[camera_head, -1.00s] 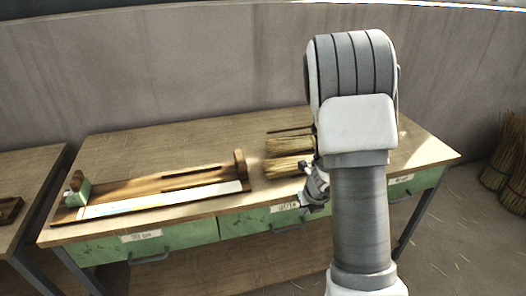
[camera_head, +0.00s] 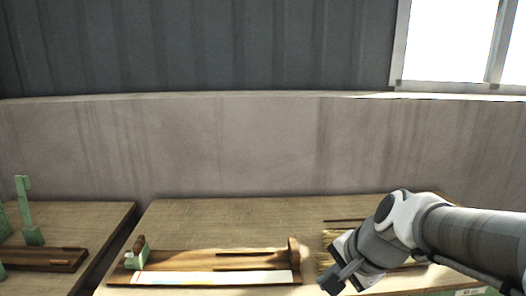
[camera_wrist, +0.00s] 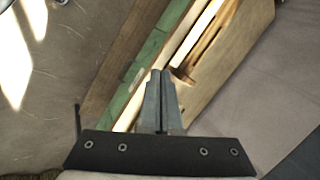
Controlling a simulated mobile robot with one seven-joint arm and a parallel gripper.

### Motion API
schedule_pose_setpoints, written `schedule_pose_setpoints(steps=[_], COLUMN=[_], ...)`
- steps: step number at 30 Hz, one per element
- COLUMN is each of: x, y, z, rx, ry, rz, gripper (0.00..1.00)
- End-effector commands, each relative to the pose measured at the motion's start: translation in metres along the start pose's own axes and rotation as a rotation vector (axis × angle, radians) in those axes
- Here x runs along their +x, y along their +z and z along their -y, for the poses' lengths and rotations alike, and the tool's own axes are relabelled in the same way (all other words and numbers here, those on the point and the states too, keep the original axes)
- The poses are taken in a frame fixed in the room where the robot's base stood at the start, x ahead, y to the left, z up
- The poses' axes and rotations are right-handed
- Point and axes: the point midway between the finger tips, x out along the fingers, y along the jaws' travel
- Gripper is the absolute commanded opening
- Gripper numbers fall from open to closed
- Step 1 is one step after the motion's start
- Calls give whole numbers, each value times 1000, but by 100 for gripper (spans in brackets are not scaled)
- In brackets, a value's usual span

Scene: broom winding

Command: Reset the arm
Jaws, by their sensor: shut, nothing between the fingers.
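My gripper (camera_head: 345,279) is at the lower right of the head view, in front of the right part of the workbench (camera_head: 190,222). In the wrist view the two fingers (camera_wrist: 160,76) are together and hold nothing. Beyond the fingertips the wrist view shows the green bench front (camera_wrist: 135,93) and part of the bench top, tilted in the picture. My forearm comes in from the right edge of the head view and hides the bench's right end.
A long wooden fixture (camera_head: 205,261) with a green clamp (camera_head: 136,257) lies on the bench. Broom straw (camera_head: 331,240) lies right of it, partly hidden by my gripper. A second table (camera_head: 96,219) stands at the left. The bench top behind the fixture is clear.

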Motion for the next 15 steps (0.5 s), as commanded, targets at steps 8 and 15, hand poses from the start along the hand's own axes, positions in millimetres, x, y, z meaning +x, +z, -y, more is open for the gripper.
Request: schedule_pose_setpoints(steps=[8, 15], x=[-74, -104], y=[34, 41], z=[-30, -54], rx=[-656, -973], ry=[94, 194], rz=[-92, -151], gripper=[0, 0])
